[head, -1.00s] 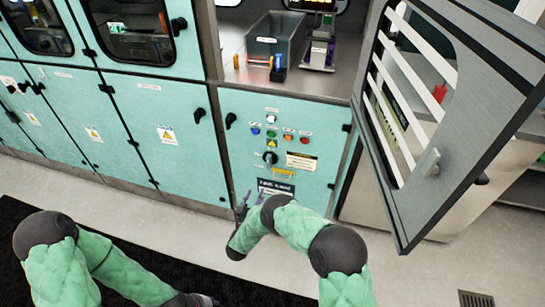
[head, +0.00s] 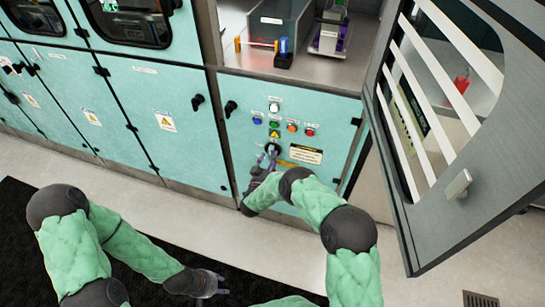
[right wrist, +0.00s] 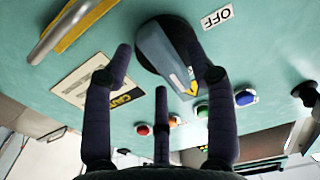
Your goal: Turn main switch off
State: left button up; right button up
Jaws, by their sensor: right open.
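The main switch is a dark rotary knob on the teal cabinet panel; its black round base and grey handle fill the upper middle of the right wrist view (right wrist: 160,48). An OFF label (right wrist: 217,18) is beside it, and a yellow mark shows on the handle's end. In the head view the switch (head: 273,147) is partly covered by my right gripper (head: 268,157), which is at the panel. In the right wrist view its fingers (right wrist: 160,70) are open, spread either side of the handle; contact cannot be told. My left gripper (head: 215,284) hangs low over the floor, away from the panel.
Several coloured buttons (head: 292,127) sit above the switch. A yellow-framed handle (right wrist: 72,30) and a caution label (head: 305,154) are close by. The open slatted door (head: 462,185) stands to the right. A grey bin (head: 275,20) is on the shelf above.

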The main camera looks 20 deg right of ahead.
jog(key=shift+b+x, duration=0.3)
jog(key=shift+x, duration=1.15)
grip_shut()
